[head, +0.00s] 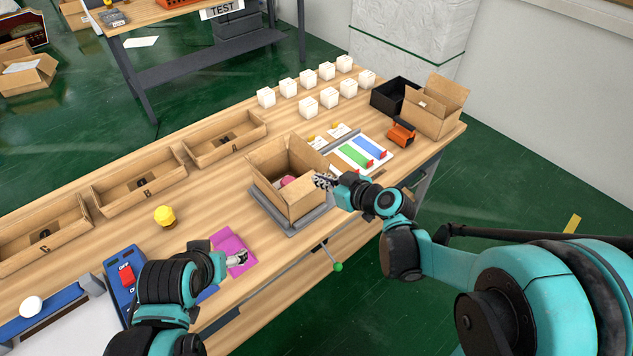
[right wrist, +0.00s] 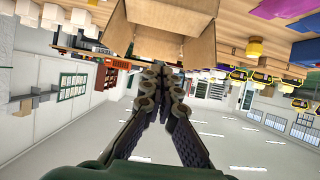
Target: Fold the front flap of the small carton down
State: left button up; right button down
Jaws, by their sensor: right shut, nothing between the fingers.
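The small carton (head: 287,196) stands open on a grey plate (head: 291,228) near the front edge of the table, with a pink item (head: 287,181) inside. Its flaps appear raised around the opening. In the right wrist view the carton (right wrist: 172,18) shows at the top, upside down, with a flap (right wrist: 152,47) behind my fingertips. My right gripper (head: 323,181) is shut and empty at the carton's right side, by its upper edge; I cannot tell whether it touches. My left gripper (head: 239,258) is over a magenta item (head: 231,243); its jaws are too small to read.
Wooden trays (head: 225,140) line the left back. White boxes (head: 308,78) stand at the far end. A second open carton (head: 434,106), a black bin (head: 390,97) and an orange tool (head: 401,133) are at right. A green-knobbed lever (head: 337,266) sticks out in front.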

jog(key=b, duration=0.2)
send_over(302, 187)
jog(key=s, duration=0.2)
jog(key=f, duration=0.2)
jog(key=d+f, duration=0.1)
jog(key=shift+w+f, duration=0.25)
jog(key=shift+f, duration=0.1)
jog(key=shift+w+a+f+b, duration=0.25)
jog(key=shift+f+b, duration=0.15)
jog(key=shift+f, duration=0.2)
jog(key=shift+w+a+f+b, duration=0.1)
jog(key=shift+w+f+b, duration=0.2)
jog(key=shift+f, duration=0.3)
jog(key=shift+w+a+f+b, duration=0.15)
jog(key=shift+f+b, duration=0.2)
jog(key=shift+f, duration=0.35)
